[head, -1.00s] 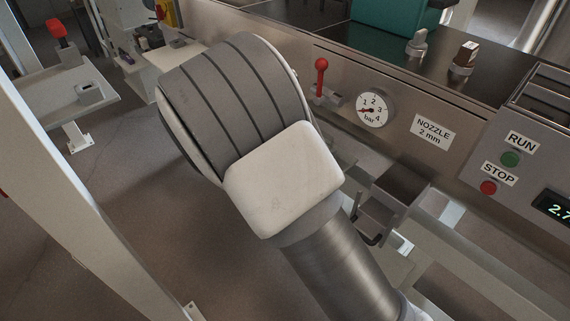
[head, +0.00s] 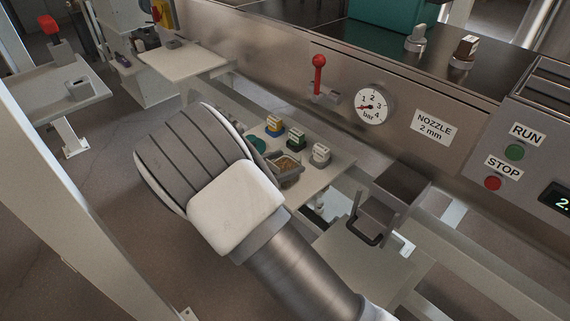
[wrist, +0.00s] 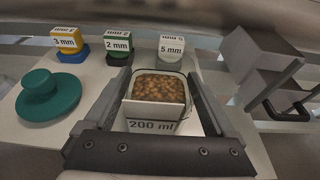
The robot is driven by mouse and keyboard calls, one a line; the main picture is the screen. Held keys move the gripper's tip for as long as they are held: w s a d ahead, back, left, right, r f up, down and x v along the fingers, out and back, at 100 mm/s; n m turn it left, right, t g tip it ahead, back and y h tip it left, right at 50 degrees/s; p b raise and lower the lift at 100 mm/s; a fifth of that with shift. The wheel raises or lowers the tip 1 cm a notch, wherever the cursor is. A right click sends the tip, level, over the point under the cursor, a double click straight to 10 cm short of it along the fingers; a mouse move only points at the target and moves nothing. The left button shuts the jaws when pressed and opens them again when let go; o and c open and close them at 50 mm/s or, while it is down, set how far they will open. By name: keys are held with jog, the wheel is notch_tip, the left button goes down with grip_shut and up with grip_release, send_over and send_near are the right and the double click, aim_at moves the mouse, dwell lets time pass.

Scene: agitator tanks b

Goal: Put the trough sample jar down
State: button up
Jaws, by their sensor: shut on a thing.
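The trough sample jar (wrist: 152,122) is a clear square jar marked 200 ml, filled with brown pellets. It is upright between the two fingers of my gripper (wrist: 160,78), which is shut on it. In the head view the jar (head: 287,171) shows just right of my wrist, over a pale shelf (head: 330,178). I cannot tell whether its base touches the shelf. My fingers are mostly hidden behind my wrist in the head view.
On the shelf behind the jar stand the 3 mm (wrist: 66,42), 2 mm (wrist: 118,44) and 5 mm (wrist: 171,48) labelled blocks. A green knobbed disc (wrist: 48,97) lies to the left. A grey metal box with a handle (head: 392,192) is at the right.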

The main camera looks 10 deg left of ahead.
jog(key=o, duration=1.5)
jog(key=shift+f, duration=0.1)
jog(key=shift+s+a+r, duration=0.2)
jog(key=shift+s+r, duration=0.05)
jog(key=shift+r, duration=0.05)
jog(key=p+v, duration=0.2)
jog(key=v, duration=0.9)
jog(key=s+d+r+m+g+y, duration=0.15)
jog(key=d+r+m+g, duration=0.4)
jog(key=d, duration=0.55)
jog(key=s+d+r+m+g+y, duration=0.1)
jog(key=s+d+r+m+g, duration=0.15)
jog(key=d+r+m, duration=0.55)
jog(key=shift+s+d+r+m+t+y, duration=0.3)
jog(key=shift+s+d+r+m+y, duration=0.75)
jog(key=shift+s+d+m, duration=1.3)
jog(key=shift+s+d+r+m+t+y, duration=0.3)
jog(key=shift+s+d+r+m+y, duration=0.7)
jog(key=shift+s+d+m, duration=1.3)
jog(key=shift+s+d+r+m+t+y, duration=0.3)
jog(key=shift+s+d+r+m+y, duration=0.75)
jog(key=shift+s+d+m, duration=1.3)
